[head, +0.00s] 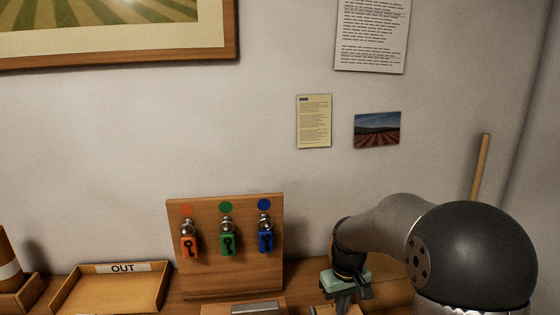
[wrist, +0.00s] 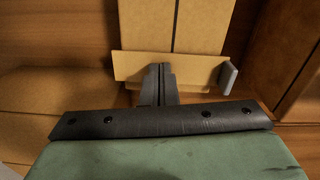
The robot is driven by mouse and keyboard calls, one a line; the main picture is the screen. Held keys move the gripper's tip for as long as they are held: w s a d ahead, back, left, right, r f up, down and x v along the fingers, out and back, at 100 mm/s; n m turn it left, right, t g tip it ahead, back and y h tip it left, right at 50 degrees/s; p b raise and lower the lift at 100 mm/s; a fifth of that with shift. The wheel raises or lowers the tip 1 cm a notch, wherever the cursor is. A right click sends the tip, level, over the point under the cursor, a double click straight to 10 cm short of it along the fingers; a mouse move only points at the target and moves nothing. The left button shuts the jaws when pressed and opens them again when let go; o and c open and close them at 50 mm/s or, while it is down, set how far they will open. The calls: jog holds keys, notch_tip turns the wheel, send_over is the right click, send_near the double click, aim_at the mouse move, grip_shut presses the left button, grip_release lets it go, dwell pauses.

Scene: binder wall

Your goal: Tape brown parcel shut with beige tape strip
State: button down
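The brown parcel (wrist: 147,25) shows at the top of the wrist view, with a dark seam running along it. The beige tape strip (wrist: 200,68) lies crosswise over that seam in the picture. My gripper (wrist: 162,70) has its two grey fingers together, with the tips at the strip's middle. They appear shut on the strip, though the contact is partly hidden. I cannot tell whether the strip touches the parcel. In the head view, my gripper (head: 343,300) points down at the bottom edge, and parcel and strip are hardly visible there.
A small grey block (wrist: 228,78) stands at the strip's right end. Wooden panels (wrist: 275,45) rise at the right of the wrist view. In the head view, a wooden key board (head: 205,270) with coloured tags stands left of my gripper, and an OUT tray (head: 110,290) lies farther left.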

jog(key=shift+r+p, duration=1.65)
jog(key=shift+r, duration=0.8)
notch_tip(320, 180, up, 17)
jog(key=s+f+m, duration=0.1)
jog(key=s+f, duration=0.6)
jog(key=s, duration=0.5)
jog(key=s+f+m, duration=0.2)
jog(key=s+f, duration=0.6)
jog(key=s, duration=0.5)
jog(key=shift+a+t+b, duration=0.2)
jog(key=shift+t+b, duration=0.1)
jog(key=shift+b, duration=0.1)
